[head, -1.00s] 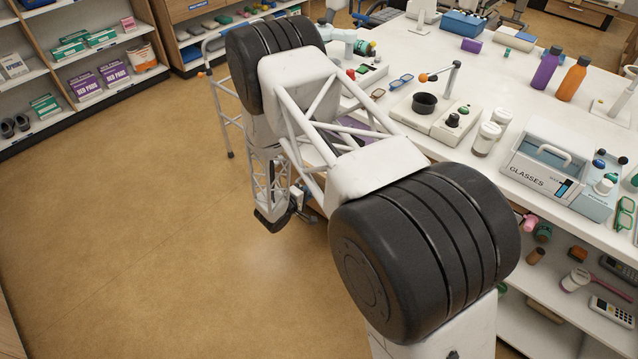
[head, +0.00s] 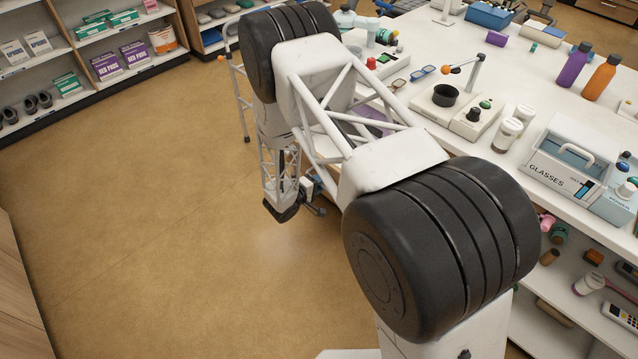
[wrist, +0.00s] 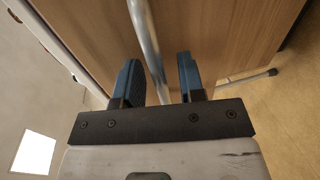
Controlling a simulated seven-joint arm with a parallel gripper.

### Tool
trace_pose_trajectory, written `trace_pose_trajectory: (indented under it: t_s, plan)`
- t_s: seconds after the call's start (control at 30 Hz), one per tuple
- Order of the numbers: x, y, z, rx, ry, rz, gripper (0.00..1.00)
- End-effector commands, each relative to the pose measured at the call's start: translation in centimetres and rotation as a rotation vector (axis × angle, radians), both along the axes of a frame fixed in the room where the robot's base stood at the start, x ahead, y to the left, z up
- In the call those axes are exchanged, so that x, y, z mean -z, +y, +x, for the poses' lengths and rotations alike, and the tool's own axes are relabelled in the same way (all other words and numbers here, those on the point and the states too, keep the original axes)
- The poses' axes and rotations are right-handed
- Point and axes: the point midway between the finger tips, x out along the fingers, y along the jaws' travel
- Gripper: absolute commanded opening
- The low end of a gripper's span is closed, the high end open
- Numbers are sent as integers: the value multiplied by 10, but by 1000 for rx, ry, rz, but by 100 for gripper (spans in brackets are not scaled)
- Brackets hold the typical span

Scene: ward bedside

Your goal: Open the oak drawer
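My gripper (wrist: 158,66) is open in the wrist view, its two blue fingers apart. They point at an upright oak-coloured wood panel (wrist: 225,45). I cannot tell whether this panel is the oak drawer's front. A grey metal bar (wrist: 144,35) runs down the panel and passes in the gap between the fingers. The fingers are not closed on it. I cannot tell whether it is a handle or a tube of the walking frame. In the head view my gripper (head: 312,198) is small and partly hidden at the low end of my arm. No drawer is clear there.
A walking frame (head: 240,95) stands on the floor behind my arm. A rubber-tipped leg (wrist: 246,78) lies right of the panel in the wrist view. The white counter (head: 520,70) at right carries bottles, a glasses box (head: 563,165) and small devices. The floor at left is clear.

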Motion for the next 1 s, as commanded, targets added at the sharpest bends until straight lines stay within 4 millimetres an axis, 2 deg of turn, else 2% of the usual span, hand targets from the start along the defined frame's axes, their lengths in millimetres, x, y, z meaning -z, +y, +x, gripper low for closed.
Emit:
trace_pose_trajectory:
  t_s: [0.37, 0.8, 1.0]
  plan:
    - [-3, 10, -9, -2, 0, 0, 36]
    - [-13, 43, -43, -2, 0, 0, 36]
    - [-15, 52, -52, -1, 0, 0, 36]
